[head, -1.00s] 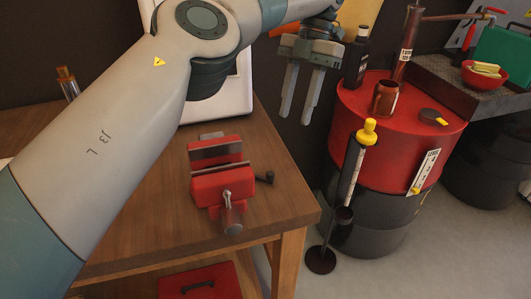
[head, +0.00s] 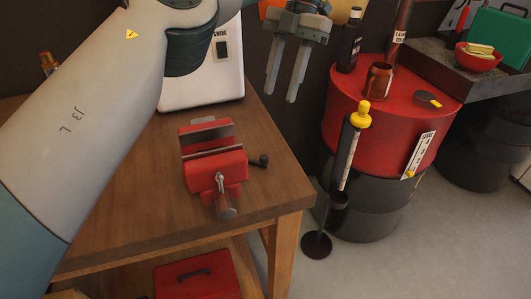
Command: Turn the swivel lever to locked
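A red bench vise (head: 215,170) with grey jaws is on the wooden workbench (head: 120,215), near its right end. A short black lever with a round knob (head: 262,160) sticks out on the vise's right side; it looks like the swivel lever. No lock marking can be read on it. My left gripper (head: 281,84) hangs above and beyond the vise, up and to the right of the lever in the head view. Its two fingers point down, apart, with nothing between them. It does not touch the lever. My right gripper is out of view.
A white box (head: 205,75) with a dark switch stands behind the vise. A red drum (head: 345,100) with a brown mug (head: 379,80) and a dark bottle (head: 349,42) stands to the right. A yellow-topped post (head: 347,160) stands before it. A red toolbox (head: 195,278) sits below.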

